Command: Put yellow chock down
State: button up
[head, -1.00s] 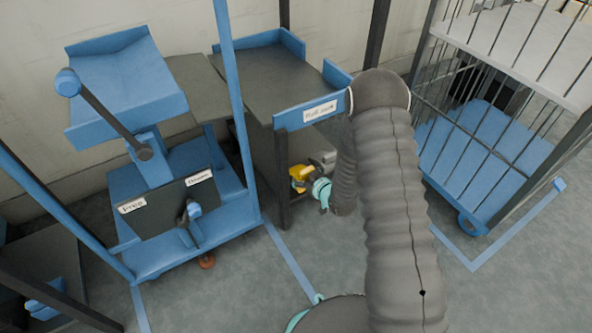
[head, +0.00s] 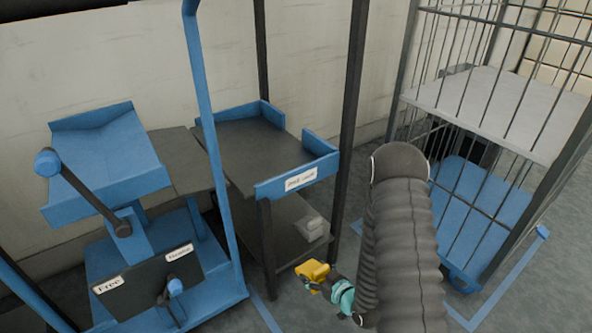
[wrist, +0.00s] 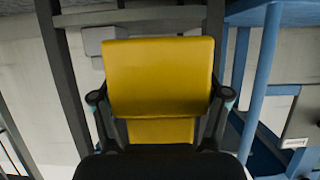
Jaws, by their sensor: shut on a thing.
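The yellow chock (head: 312,270) is in my gripper (head: 328,284), low in front of the dark shelf stand in the head view. In the wrist view the chock (wrist: 158,78) fills the middle, with a finger of my gripper (wrist: 160,112) on each side of it. The gripper is shut on it and holds it clear of the floor. My arm's grey sleeve hides part of the wrist in the head view.
A dark stand with a blue-edged top (head: 298,181) and a lower shelf holding a pale grey object (head: 310,228) is behind the chock. A blue trolley (head: 215,290) with a cradle (head: 105,165) stands left. A barred cage (head: 490,150) stands right.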

jog(key=w+d+r+m+t+h+p, duration=0.1)
jog(key=w+d+r+m+h+p, duration=0.1)
jog(key=r, duration=0.6)
jog(key=w+d+r+m+t+h+p, duration=0.1)
jog(key=w+d+r+m+h+p, duration=0.2)
jog(key=r, duration=0.6)
jog(key=d+m+h, duration=0.1)
jog(key=d+h, duration=0.1)
jog(key=d, duration=0.1)
jog(key=shift+d+r+m, duration=0.2)
jog(key=shift+d+m, duration=0.1)
jog(key=shift+d, duration=0.1)
